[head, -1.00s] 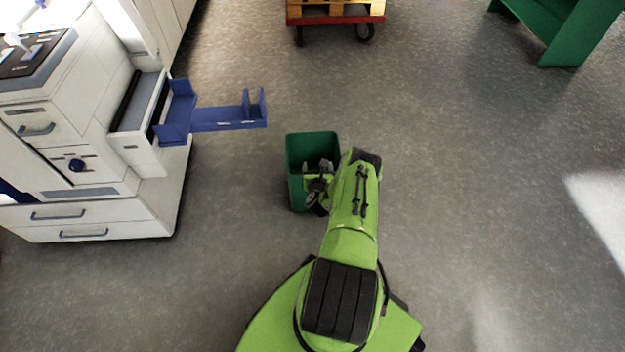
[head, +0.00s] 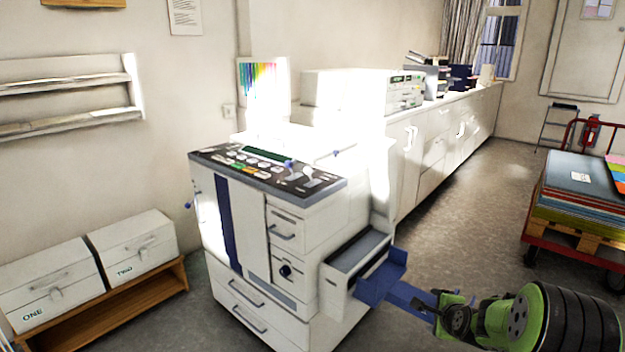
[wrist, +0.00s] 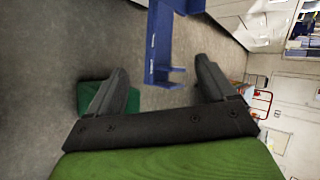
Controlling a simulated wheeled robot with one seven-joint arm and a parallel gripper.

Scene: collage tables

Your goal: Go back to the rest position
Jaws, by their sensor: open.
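My gripper (head: 437,302) is at the lower right of the head view, on my green and black arm. In that view it overlaps the end of the blue output tray (head: 398,290) of the white copier (head: 235,215). In the wrist view my gripper (wrist: 163,80) has its two dark fingers wide apart with nothing between them but floor and the blue tray (wrist: 160,45) beyond. It is open and empty. The green bin (wrist: 93,92) shows in the wrist view, partly hidden behind the left finger; it is not in the head view.
Two white drawer boxes (head: 133,253) sit on a low wooden bench (head: 120,305) at the left. White cabinets (head: 455,130) run along the back wall. A red cart (head: 565,238) with stacked sheets stands at the right. Open floor (head: 465,215) lies between cabinets and cart.

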